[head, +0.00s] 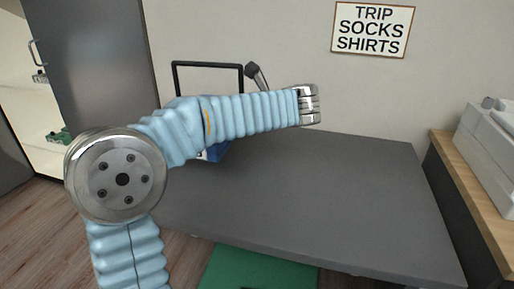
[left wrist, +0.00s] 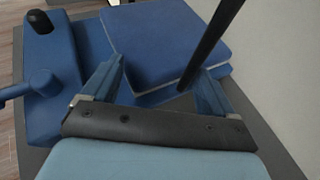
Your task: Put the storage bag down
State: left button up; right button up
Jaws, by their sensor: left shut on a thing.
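The storage bag (left wrist: 165,42) appears to be the blue, flat-topped, box-like thing ahead of my left gripper (left wrist: 158,82) in the left wrist view. A black bar (left wrist: 212,40), which looks like its handle, slants down to the fingers; my gripper is shut on it. In the head view a black rectangular handle (head: 208,65) rises behind my light blue arm, and a blue patch (head: 217,152) shows below the arm, over the grey table (head: 320,195). My left fingers are hidden there. I cannot tell whether the bag touches the table. My right gripper is out of view.
A blue object with a black knob (left wrist: 40,22) lies beside the bag. A dark-headed stick (head: 257,76) stands behind my arm. The table's middle and right are bare. A wooden sideboard (head: 470,165) with a grey machine stands right; a green thing (head: 258,270) lies below.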

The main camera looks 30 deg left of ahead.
pick_arm(q)
jog(key=d+f, duration=0.1)
jog(key=f, duration=0.2)
jog(key=w+d+f+b, duration=0.1)
jog(key=d+f, duration=0.1)
jog(key=f, duration=0.1)
jog(key=d+f, duration=0.1)
jog(key=f, duration=0.1)
jog(key=shift+w+d+f, duration=0.15)
jog(key=shift+d+f, duration=0.05)
jog(key=shift+f, duration=0.2)
jog(key=o, duration=1.8)
jog(key=shift+d, duration=0.1)
jog(key=v, duration=1.2)
jog(key=shift+p, duration=0.35)
jog(key=shift+r, duration=0.1)
